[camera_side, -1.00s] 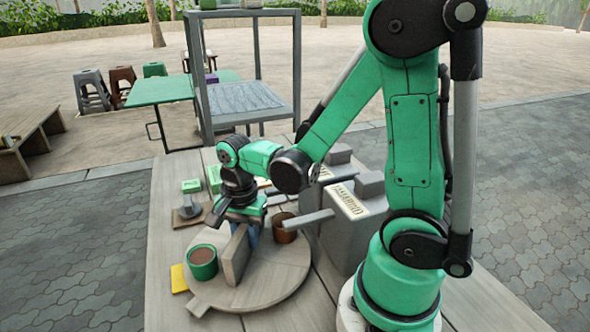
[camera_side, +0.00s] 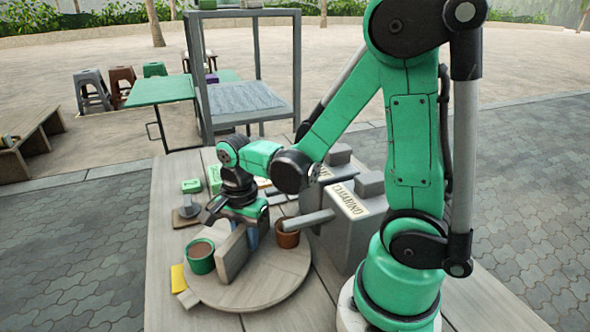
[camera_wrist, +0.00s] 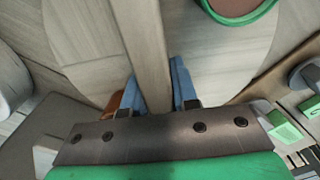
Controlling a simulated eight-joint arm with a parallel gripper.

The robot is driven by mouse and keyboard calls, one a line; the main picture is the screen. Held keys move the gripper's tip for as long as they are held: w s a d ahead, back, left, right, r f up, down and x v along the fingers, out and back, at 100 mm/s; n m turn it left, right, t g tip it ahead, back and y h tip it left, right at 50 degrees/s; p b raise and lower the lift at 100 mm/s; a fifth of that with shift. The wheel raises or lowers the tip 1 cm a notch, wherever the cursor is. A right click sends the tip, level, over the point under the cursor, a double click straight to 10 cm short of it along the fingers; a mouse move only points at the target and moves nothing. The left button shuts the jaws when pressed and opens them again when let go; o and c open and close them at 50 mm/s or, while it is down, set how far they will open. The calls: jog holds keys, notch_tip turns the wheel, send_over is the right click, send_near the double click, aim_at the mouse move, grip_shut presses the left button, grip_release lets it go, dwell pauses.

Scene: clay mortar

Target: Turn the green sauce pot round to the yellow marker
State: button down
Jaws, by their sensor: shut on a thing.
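The green sauce pot (camera_side: 200,256), filled with brown sauce, stands on the left part of a round wooden turntable (camera_side: 270,285). Part of it shows at the top of the wrist view (camera_wrist: 262,14). An upright wooden board (camera_side: 232,256) stands on the turntable, right of the pot. My gripper (camera_side: 247,232) is shut on this board; in the wrist view its blue fingers (camera_wrist: 160,88) lie on both sides of the board. The yellow marker (camera_side: 178,278) lies flat on the table, left of the turntable and just in front of the pot. The turntable's tab (camera_side: 188,298) is beside the marker.
A brown pot (camera_side: 288,234) stands on the turntable's right side, close to a grey bar (camera_side: 308,219). Grey boxes with labels (camera_side: 348,215) stand to the right.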

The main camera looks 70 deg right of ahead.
jog(key=c, duration=0.7)
grip_release()
jog(key=shift+r, duration=2.85)
